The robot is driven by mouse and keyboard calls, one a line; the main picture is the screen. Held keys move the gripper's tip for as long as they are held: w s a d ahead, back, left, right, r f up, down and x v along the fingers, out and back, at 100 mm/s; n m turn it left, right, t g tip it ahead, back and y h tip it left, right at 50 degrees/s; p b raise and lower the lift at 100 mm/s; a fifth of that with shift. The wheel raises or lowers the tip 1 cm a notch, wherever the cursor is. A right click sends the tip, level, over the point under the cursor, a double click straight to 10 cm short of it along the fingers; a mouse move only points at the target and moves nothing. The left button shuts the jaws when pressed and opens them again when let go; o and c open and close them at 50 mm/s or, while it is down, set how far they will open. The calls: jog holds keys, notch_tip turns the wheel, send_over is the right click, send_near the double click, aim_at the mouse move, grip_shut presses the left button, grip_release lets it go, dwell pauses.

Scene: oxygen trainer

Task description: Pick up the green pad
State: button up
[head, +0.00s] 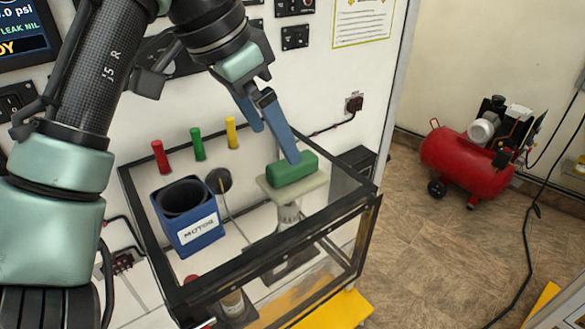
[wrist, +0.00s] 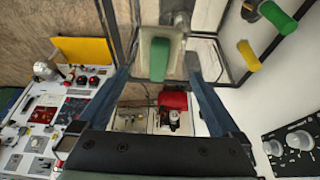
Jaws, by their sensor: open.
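The green pad (head: 292,170) is a rounded green block lying on a pale flat plate (head: 312,184) atop a metal post inside the clear-walled frame. My gripper (head: 275,146) is open, with its two blue fingers pointing down at the pad from above left. The nearer fingertip overlaps the pad's top edge in the head view; I cannot tell if it touches. In the wrist view, the pad (wrist: 160,58) shows in the gap between the open fingers, ahead of the gripper (wrist: 159,76). Nothing is held.
Red (head: 160,157), green (head: 198,144) and yellow (head: 231,132) pegs stick out from the white panel behind. The frame's black rim (head: 270,262) surrounds the area. A red compressor (head: 465,165) stands on the floor at right.

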jog(key=shift+w+d+f, duration=0.2)
jog(key=shift+w+f, duration=0.1)
jog(key=shift+f, duration=0.2)
jog(key=shift+w+d+f, duration=0.15)
jog(key=shift+w+f, duration=0.1)
jog(key=shift+f, duration=0.2)
jog(key=shift+s+d+f+p, duration=0.15)
jog(key=shift+s+f+p, duration=0.05)
jog(key=shift+s+p, duration=0.2)
jog(key=p+x, duration=0.1)
jog(key=x, duration=0.1)
jog(key=p+x, duration=0.1)
jog(key=x, duration=0.1)
jog(key=shift+w+d+f, duration=0.25)
jog(key=shift+w+f, duration=0.05)
jog(key=shift+s, duration=0.15)
jog(key=c, duration=1.1)
jog(key=shift+r+b, duration=1.15)
jog(key=shift+r, duration=3.9)
jog(key=shift+c, duration=0.3)
